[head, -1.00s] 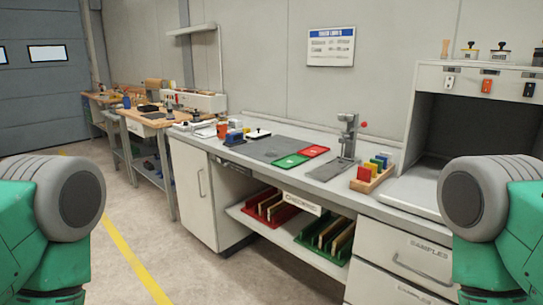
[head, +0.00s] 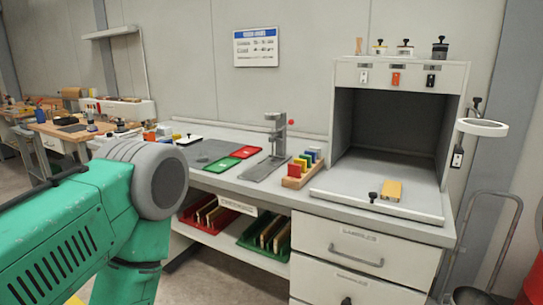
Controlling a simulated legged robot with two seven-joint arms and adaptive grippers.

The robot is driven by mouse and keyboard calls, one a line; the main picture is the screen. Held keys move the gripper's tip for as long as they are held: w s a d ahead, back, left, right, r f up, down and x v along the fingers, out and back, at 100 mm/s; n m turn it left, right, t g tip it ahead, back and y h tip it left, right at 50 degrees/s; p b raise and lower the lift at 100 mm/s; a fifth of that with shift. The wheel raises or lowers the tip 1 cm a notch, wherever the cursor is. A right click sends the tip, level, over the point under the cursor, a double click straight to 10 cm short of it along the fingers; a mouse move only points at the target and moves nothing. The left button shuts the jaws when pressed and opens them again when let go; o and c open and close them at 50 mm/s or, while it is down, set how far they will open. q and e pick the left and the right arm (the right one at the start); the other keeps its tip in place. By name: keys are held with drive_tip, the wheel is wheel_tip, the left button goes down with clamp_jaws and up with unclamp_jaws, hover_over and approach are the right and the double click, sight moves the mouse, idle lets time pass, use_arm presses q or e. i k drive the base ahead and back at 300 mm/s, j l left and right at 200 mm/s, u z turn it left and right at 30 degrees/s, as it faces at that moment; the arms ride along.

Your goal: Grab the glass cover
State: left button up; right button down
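I cannot clearly make out a glass cover. A small black knob (head: 373,196) stands on the floor of the grey open-fronted booth (head: 340,130), beside a yellow block (head: 392,190); I cannot tell whether the knob belongs to a clear cover. A white plate with a dark knob (head: 189,140) lies farther left on the bench. My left arm's green link and grey joint fill the lower left, but the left gripper is out of view. My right arm and gripper are out of view.
The bench (head: 235,186) holds red (head: 246,152) and green (head: 222,165) trays, a metal stand (head: 276,135) and a wooden rack of coloured blocks (head: 293,183). Drawers (head: 358,250) are below the booth. A ring lamp (head: 482,127) and a grey tube-framed cart (head: 497,240) are at right.

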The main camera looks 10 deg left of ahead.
sight(202, 158)
drive_tip(key=i+j+z, duration=0.25)
drive_tip(key=j+z, duration=0.25)
drive_tip(key=j, duration=0.25)
drive_tip(key=i+j+z, duration=0.1)
drive_tip(key=j+z, duration=0.35)
drive_tip(key=j, duration=0.3)
drive_tip(key=j+z, duration=0.5)
drive_tip(key=j, duration=0.3)
